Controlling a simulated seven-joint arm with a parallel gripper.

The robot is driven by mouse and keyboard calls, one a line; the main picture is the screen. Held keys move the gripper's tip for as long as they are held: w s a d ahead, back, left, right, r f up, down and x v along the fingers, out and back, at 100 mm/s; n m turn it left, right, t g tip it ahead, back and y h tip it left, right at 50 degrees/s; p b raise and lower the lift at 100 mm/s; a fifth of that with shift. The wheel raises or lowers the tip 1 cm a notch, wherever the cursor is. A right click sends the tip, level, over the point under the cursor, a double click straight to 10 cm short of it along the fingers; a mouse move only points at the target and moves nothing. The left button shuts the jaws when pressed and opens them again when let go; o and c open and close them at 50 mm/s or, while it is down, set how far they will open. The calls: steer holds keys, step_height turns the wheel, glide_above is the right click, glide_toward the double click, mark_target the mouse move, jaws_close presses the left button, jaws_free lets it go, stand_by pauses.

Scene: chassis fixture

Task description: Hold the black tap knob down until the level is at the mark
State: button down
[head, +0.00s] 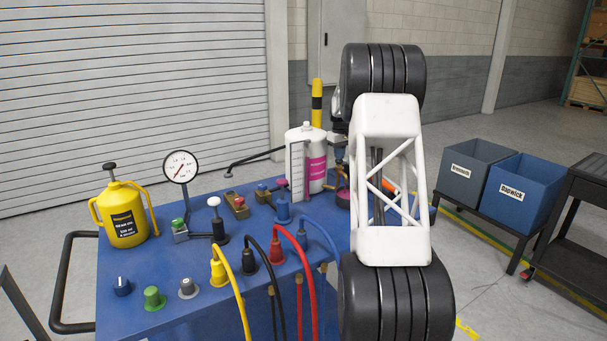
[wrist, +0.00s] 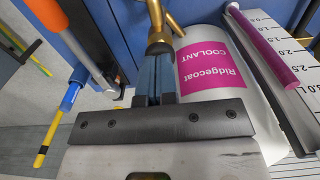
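The white coolant container with a magenta label (head: 316,165) stands at the back of the blue bench; its label also fills the middle of the wrist view (wrist: 205,65). A white level scale (head: 297,168) stands at its left; the wrist view shows its numbers (wrist: 289,50) beside a magenta bar (wrist: 262,45). A brass tap fitting (wrist: 159,42) is at the tips of my gripper (wrist: 157,60). The two blue fingers lie side by side, closed. I cannot make out the black tap knob, nor whether the fingers touch the tap. In the head view my arm hides most of this spot.
A yellow canister (head: 124,226) and a dial gauge (head: 180,168) stand on the left of the bench (head: 120,285). Knobs and coloured cables (head: 305,265) line its front. An orange cylinder (wrist: 79,74) is left of my fingers in the wrist view. Bins (head: 520,195) stand at right.

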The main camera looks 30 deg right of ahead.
steer(key=shift+r, duration=3.5)
